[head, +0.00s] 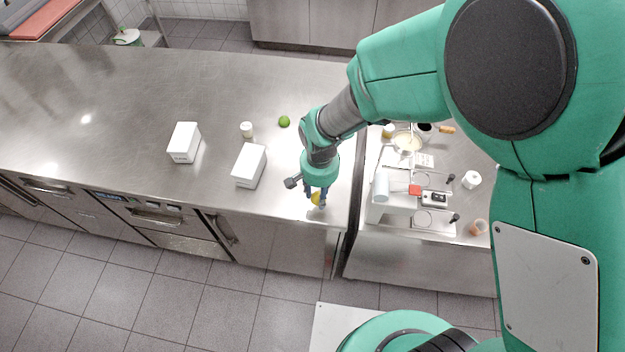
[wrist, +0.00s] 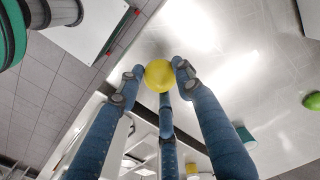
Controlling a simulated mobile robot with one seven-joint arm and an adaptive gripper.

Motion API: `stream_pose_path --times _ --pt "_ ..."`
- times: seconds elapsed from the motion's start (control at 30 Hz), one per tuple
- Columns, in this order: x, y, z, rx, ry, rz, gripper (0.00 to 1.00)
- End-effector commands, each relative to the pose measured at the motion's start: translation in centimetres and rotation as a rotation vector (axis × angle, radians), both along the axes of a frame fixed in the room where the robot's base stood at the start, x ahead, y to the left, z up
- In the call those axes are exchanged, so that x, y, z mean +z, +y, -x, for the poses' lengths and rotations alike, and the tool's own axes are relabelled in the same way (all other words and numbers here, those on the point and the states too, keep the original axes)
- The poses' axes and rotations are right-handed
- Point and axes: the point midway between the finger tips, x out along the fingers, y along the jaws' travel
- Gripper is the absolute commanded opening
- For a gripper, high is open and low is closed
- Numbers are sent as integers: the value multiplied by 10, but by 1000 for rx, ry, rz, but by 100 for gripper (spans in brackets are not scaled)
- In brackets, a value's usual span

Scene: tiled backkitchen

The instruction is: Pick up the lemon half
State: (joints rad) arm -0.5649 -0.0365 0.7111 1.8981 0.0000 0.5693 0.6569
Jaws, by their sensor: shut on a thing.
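The lemon half (head: 316,198) is small and yellow, near the front right corner of the steel counter in the head view. In the wrist view the lemon half (wrist: 159,75) shows as a round yellow shape between the fingertips. My gripper (head: 317,192) has blue fingers and points down at the counter. In the wrist view my gripper (wrist: 160,82) is shut on the lemon half, with fingers around it on several sides. I cannot tell whether the lemon half still touches the counter.
The steel counter (head: 90,110) holds two white boxes (head: 184,142) (head: 249,165), a small white jar (head: 246,130) and a green lime (head: 284,121). A lower side bench to the right carries a coffee machine (head: 392,190) and cups. The counter's left part is clear.

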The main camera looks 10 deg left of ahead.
Motion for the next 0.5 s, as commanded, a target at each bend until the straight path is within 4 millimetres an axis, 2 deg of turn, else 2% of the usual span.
stream_pose_path --times 0.2,0.5 --pt "3 -13 22 0 -1 -1 10" --pt "3 -19 32 0 0 0 9"
